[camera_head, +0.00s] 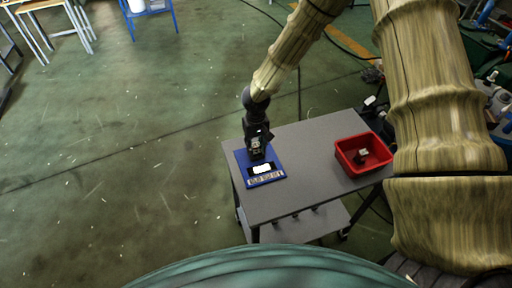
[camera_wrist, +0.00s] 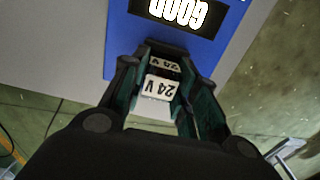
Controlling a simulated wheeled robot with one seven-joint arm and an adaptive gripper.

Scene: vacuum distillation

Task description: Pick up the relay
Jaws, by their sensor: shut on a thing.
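The relay (camera_wrist: 160,88) is a small block with white faces marked "24 V", seen upside down between my fingers in the wrist view. My gripper (camera_wrist: 158,75) is shut on it, with a finger on each side. In the head view my gripper (camera_head: 257,152) points down over the blue panel (camera_head: 279,172) at the left end of the grey table, and hides most of the relay. I cannot tell whether the relay touches the panel.
A red bin (camera_head: 347,163) with a small object (camera_head: 361,155) in it stands at the right of the grey table (camera_head: 305,150). The tabletop between panel and bin is clear. My gripper is near the table's left edge, with green floor beyond.

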